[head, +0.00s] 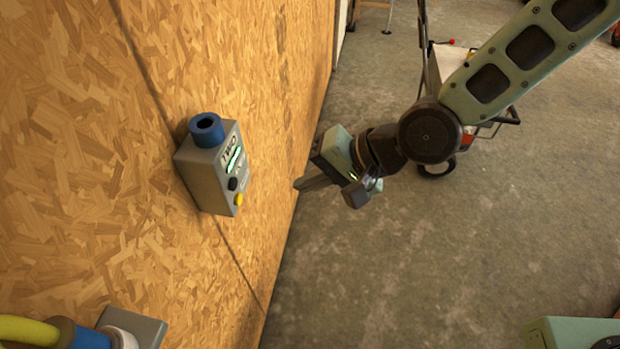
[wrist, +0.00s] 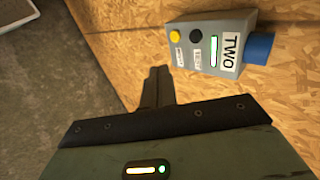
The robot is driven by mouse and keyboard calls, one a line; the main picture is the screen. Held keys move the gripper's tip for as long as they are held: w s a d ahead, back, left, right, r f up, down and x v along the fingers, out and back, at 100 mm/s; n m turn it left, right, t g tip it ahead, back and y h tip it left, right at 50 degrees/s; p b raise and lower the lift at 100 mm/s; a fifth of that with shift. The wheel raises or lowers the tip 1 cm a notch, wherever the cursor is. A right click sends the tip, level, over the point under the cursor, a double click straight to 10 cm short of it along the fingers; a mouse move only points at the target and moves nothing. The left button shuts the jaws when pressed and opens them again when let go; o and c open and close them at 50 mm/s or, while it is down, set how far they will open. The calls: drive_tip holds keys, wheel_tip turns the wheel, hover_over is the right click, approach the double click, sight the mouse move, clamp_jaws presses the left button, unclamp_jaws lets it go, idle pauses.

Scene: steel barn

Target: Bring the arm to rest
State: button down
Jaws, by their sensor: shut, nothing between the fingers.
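My gripper (head: 302,185) is shut and empty in the head view, pointing left toward the chipboard wall. It hangs in the air to the right of a grey wall box. In the wrist view the closed fingers of my gripper (wrist: 157,80) point up the picture, just left of the box. The grey box (head: 207,175) has a blue round socket on top, a "TWO" label, a green lit strip, a black button and a yellow button. The box also shows in the wrist view (wrist: 208,57), apart from the fingers.
The chipboard wall (head: 85,150) fills the left side. Another grey box (head: 143,325) with a blue and yellow plug is at the lower left. A wheeled cart (head: 435,75) stands behind my arm.

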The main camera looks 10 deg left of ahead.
idle(0.3)
drive_tip(key=s+d+r+n+h+b, duration=0.1)
drive_tip(key=s+d+n+h+b, duration=0.2)
drive_tip(key=d, duration=0.6)
drive_tip(key=s+d+n+h+b, duration=0.4)
drive_tip(key=s+d+n+h, duration=0.1)
drive_tip(key=s+d, duration=0.3)
drive_tip(key=shift+d+r+n+g+h, duration=0.3)
drive_tip(key=shift+d+r+h, duration=0.1)
drive_tip(key=shift+d, duration=0.25)
drive_tip(key=shift+s, duration=0.1)
